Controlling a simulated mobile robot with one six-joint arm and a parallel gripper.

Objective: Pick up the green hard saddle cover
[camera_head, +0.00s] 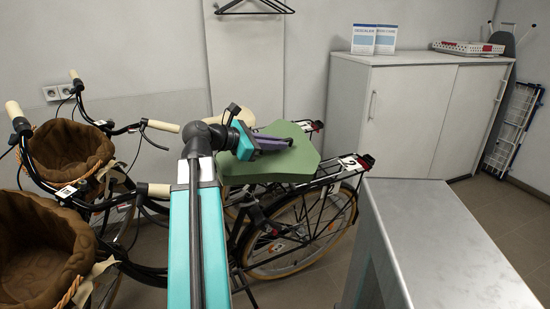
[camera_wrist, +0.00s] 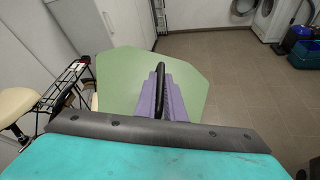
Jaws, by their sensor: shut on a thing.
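The green hard saddle cover (camera_head: 290,161) is a flat, angular green piece at the end of my arm in the head view. It also fills the middle of the wrist view (camera_wrist: 117,80). My gripper (camera_head: 276,142) has purple fingers, which lie over the cover; in the wrist view the gripper (camera_wrist: 161,88) is shut on a dark raised strip in the middle of the cover. The cover is held in the air near the bicycles' saddles. In the wrist view, a cream saddle (camera_wrist: 20,105) shows bare at the left, apart from the cover.
Bicycles with brown baskets (camera_head: 68,152) stand at the left and behind my arm. A rear rack (camera_head: 340,170) is close right of the cover. A grey metal-topped unit (camera_head: 440,240) stands at the right front. A white cabinet (camera_head: 420,120) is behind. Open floor shows in the wrist view.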

